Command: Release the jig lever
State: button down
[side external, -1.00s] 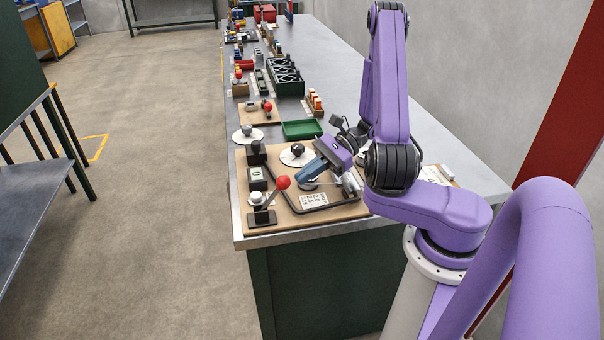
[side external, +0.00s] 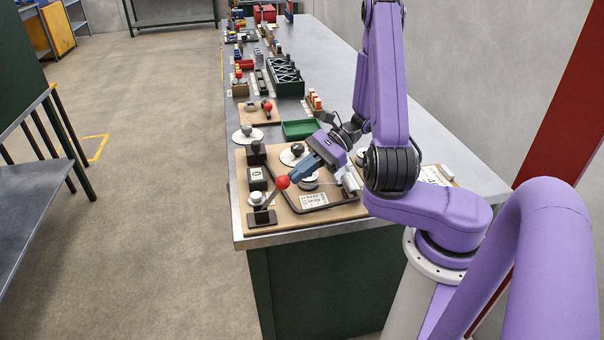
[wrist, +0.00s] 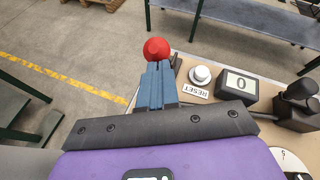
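The jig lever has a red ball knob (side external: 283,182) on a dark arm (side external: 269,198) that leans up and right from a black bracket on the wooden board. My gripper (side external: 292,178) is beside the knob, with its blue fingers pointing left at it. In the wrist view the red knob (wrist: 156,48) sits just beyond the fingertips (wrist: 158,66). The fingers lie side by side with no clear gap, shut and empty. I cannot tell whether the tips touch the knob. Part of the lever arm is hidden behind the fingers in the wrist view.
A black knobbed block (wrist: 297,100) stands farther right. A bent dark bar (side external: 325,207) crosses the board (side external: 240,165). A green tray (side external: 301,130) lies behind.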

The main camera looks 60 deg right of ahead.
jog(key=shift+w+a+r, duration=0.1)
jog(key=shift+a+r, duration=0.05)
jog(key=shift+w+a+r+g+h, duration=0.5)
jog(key=shift+r+h, duration=0.1)
jog(key=shift+h, duration=0.1)
jog(key=w+a+r+m+g+h, duration=0.2)
jog(key=w+a+g+h, duration=0.4)
jog(key=w+a, duration=0.3)
jog(key=shift+w+g+h, duration=0.15)
jog(key=shift+g+h, duration=0.25)
jog(key=shift+h, duration=0.5)
jog(key=shift+a, duration=0.15)
jog(key=d+v, duration=0.1)
jog(key=v, duration=1.2)
jog(key=shift+s+d, duration=0.3)
jog(key=shift+d, duration=0.15)
